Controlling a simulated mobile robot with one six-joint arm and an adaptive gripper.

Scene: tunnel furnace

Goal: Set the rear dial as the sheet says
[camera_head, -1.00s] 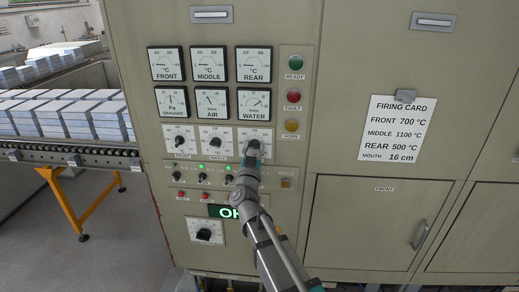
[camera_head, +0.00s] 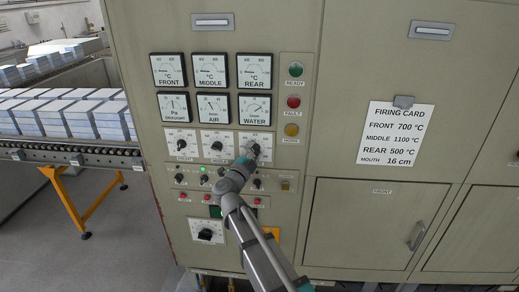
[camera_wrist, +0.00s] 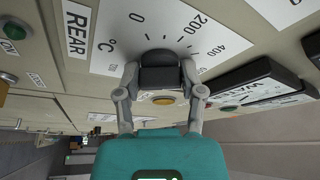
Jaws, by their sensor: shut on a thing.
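The rear dial (camera_head: 255,148) is the right-hand one of three knobs in a row on the beige panel. My gripper (camera_head: 251,155) reaches it from below and is shut on its dark knob. In the wrist view the two fingers (camera_wrist: 160,82) hold the black knob (camera_wrist: 160,58) from both sides. Its white scale plate (camera_wrist: 110,35) reads REAR, °C, with 0, 200 and 400 visible. The firing card (camera_head: 396,133) reads FRONT 700 °C, MIDDLE 1100 °C, REAR 500 °C, MOUTH 16 cm.
The front knob (camera_head: 180,145) and middle knob (camera_head: 217,146) sit close on the left. Small switches (camera_head: 203,180) lie below, partly behind my arm. Gauges (camera_head: 255,106) are above. A door handle (camera_head: 418,235) sticks out at right. A roller conveyor (camera_head: 70,156) stands at left.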

